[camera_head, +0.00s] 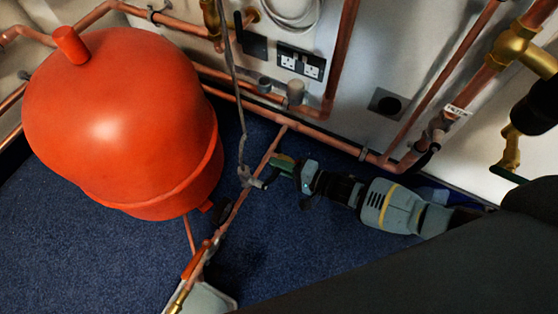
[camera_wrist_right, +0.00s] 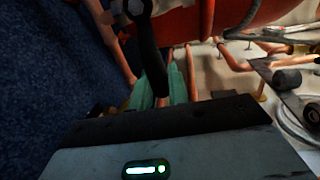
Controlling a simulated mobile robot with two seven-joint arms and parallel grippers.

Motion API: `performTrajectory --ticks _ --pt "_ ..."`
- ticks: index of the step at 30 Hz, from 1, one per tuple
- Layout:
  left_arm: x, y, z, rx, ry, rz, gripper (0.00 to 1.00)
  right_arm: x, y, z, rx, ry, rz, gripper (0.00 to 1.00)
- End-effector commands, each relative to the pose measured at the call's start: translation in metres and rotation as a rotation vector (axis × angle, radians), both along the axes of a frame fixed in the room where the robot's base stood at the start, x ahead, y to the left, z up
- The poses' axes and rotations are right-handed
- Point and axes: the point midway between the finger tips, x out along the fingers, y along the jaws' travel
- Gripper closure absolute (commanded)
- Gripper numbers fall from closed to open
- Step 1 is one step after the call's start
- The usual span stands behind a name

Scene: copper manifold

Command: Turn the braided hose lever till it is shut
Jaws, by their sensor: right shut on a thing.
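The grey braided hose (camera_head: 238,90) hangs down the wall side to a small valve (camera_head: 245,176) on a copper pipe, right of the red vessel. My right gripper (camera_head: 276,167) reaches in from the right, its green fingertips at this valve. In the right wrist view, the green fingers (camera_wrist_right: 160,88) are close together around the end of a long black lever (camera_wrist_right: 148,48). They are shut on it. In the head view the fingers and arm mostly hide the lever, so its exact angle is hard to tell.
A large red vessel (camera_head: 120,120) stands at the left. Copper pipes (camera_head: 300,128) run along the white wall, with sockets (camera_head: 301,63) above. A brass valve (camera_head: 511,45) is at the upper right. Blue carpet (camera_head: 310,240) is open in front.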

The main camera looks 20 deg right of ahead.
Motion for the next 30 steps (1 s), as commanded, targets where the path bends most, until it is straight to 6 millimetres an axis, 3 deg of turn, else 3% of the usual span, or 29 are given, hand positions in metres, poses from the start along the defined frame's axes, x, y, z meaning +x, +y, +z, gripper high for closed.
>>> performTrajectory --ticks 12,13,17,26,30 --pt "-0.002 0.000 0.000 0.000 0.004 -0.001 1.00 -0.004 0.000 -0.007 0.000 0.025 -0.004 1.00" --pt "-0.002 0.000 0.000 0.000 0.004 -0.001 1.00 -0.004 0.000 -0.007 0.000 0.024 -0.004 0.80" --pt "-0.002 0.000 0.000 0.000 0.004 -0.001 1.00 -0.004 0.000 -0.006 0.000 0.021 -0.002 0.63" --pt "-0.002 0.000 0.001 0.000 0.003 -0.001 1.00 -0.003 -0.001 -0.003 0.002 0.015 -0.002 0.63" --pt "-0.001 0.000 0.005 0.000 0.000 0.000 1.00 -0.012 -0.011 -0.001 0.000 0.016 -0.003 0.63"
